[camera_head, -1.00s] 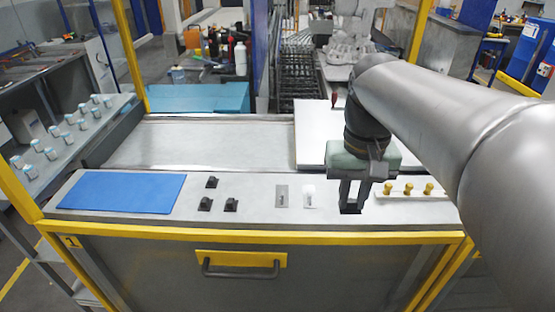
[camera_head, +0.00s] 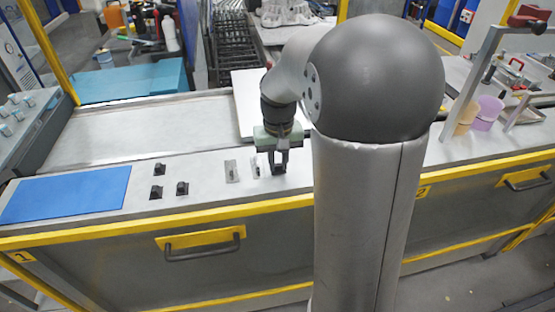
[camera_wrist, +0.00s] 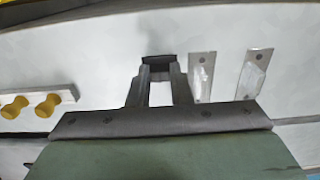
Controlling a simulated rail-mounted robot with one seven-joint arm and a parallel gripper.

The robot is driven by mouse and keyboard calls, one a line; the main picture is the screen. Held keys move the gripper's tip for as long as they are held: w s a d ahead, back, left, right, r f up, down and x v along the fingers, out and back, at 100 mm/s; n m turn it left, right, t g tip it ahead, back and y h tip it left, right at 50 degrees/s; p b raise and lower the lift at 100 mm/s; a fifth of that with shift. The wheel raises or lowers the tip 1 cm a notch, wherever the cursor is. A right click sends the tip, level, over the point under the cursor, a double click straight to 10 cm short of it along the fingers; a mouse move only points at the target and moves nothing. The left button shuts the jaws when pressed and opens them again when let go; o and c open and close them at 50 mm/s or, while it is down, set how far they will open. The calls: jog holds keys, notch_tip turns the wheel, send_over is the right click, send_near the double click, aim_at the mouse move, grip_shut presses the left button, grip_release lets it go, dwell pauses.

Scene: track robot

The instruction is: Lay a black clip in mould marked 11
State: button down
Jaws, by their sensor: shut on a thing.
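In the head view my gripper (camera_head: 280,168) points down over the grey worktop, just right of two small plates. It is shut on a small black clip, which shows between the fingertips in the wrist view (camera_wrist: 159,65). Whether the clip touches the worktop I cannot tell. Three more black clips (camera_head: 159,169), (camera_head: 156,192), (camera_head: 182,188) stand loose on the worktop, left of the plates. The two plates are a grey one (camera_head: 231,171) and a paler one (camera_head: 256,167); both also show in the wrist view. I can read no mould marked 11.
A blue mat (camera_head: 65,193) lies at the worktop's left. A white board (camera_head: 247,105) lies behind my gripper. Yellow knobs on a white strip (camera_wrist: 65,95) show in the wrist view. Purple (camera_head: 487,112) and tan cups stand at right. My arm hides the middle right.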

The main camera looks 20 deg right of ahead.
jog(key=shift+f, duration=0.25)
jog(key=shift+f, duration=0.2)
jog(key=c, duration=1.3)
grip_release()
jog(key=shift+r, duration=0.15)
